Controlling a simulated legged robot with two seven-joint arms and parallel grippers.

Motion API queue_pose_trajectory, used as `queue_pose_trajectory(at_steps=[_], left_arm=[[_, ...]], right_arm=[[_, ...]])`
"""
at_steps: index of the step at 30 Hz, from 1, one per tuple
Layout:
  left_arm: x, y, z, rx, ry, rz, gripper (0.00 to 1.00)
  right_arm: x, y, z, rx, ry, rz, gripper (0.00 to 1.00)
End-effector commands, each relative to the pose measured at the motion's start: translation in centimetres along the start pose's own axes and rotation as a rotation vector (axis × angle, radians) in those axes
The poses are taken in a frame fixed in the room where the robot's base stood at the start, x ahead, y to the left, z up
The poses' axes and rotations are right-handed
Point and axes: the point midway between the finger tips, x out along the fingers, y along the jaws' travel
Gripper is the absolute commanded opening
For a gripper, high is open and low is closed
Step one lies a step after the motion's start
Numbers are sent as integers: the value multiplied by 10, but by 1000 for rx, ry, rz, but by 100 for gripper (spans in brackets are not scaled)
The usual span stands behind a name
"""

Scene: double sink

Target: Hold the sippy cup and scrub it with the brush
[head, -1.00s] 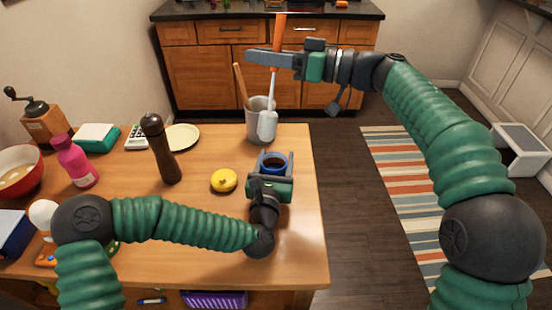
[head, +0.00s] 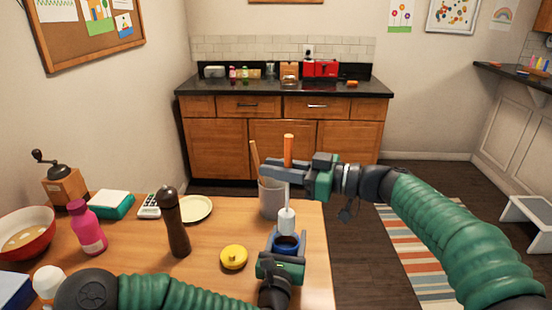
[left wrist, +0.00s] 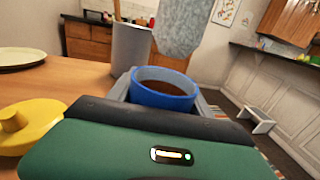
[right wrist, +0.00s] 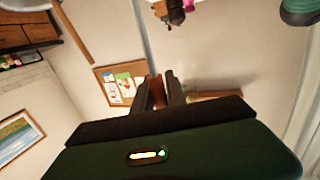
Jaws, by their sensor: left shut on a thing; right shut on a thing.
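The blue sippy cup (head: 287,242) stands upright and open-topped near the table's right edge; its inside looks brown. My left gripper (head: 285,248) is shut around it, and the left wrist view shows the cup (left wrist: 165,102) between the fingers. My right gripper (head: 284,170) is shut on the brush's orange handle (head: 288,148). The brush hangs upright with its pale head (head: 287,221) down, just above the cup's mouth. In the left wrist view the brush head (left wrist: 188,32) shows above and beyond the rim, with a small gap. A yellow lid (head: 233,257) lies left of the cup.
A grey holder (head: 271,200) with a wooden utensil stands just behind the cup. A dark pepper mill (head: 174,225), a plate (head: 196,209) and a pink bottle (head: 87,228) stand farther left. Right of the table (head: 318,262) is open floor.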

Motion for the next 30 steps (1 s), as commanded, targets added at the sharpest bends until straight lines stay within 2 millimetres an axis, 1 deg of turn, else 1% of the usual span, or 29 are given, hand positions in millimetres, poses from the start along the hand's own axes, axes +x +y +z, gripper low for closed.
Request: queue_pose_trajectory(at_steps=[3, 30], left_arm=[[0, 0, 0, 0, 0, 0, 13], [0, 0, 0, 0, 0, 0, 13]], right_arm=[[0, 0, 12, 4, 0, 1, 0], [5, 0, 97, 4, 0, 1, 0]])
